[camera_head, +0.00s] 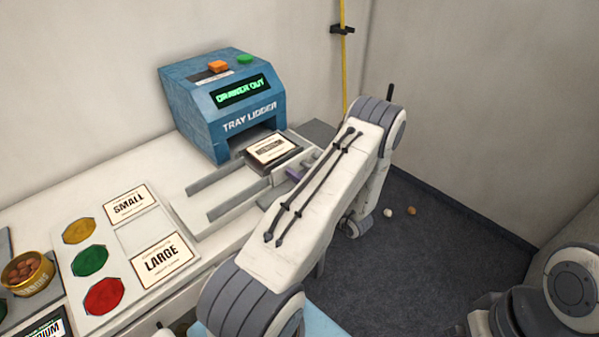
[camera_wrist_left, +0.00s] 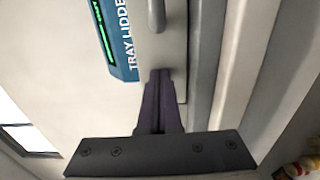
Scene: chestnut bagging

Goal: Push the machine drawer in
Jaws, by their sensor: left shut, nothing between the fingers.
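The blue tray lidder machine (camera_head: 222,103) stands on the white counter against the wall, and its green display (camera_head: 240,92) reads "DRAWER OUT". The machine drawer (camera_head: 285,178) is out in front of the opening. A dark tray with a printed label (camera_head: 272,150) sits at the opening. My right gripper is not in view.
Two grey rails (camera_head: 230,200) lie on the counter left of the drawer. "SMALL" (camera_head: 130,203) and "LARGE" (camera_head: 162,259) cards, coloured pads (camera_head: 89,260) and a bowl of chestnuts (camera_head: 28,272) are further left. The counter's right edge drops to dark floor (camera_head: 440,250).

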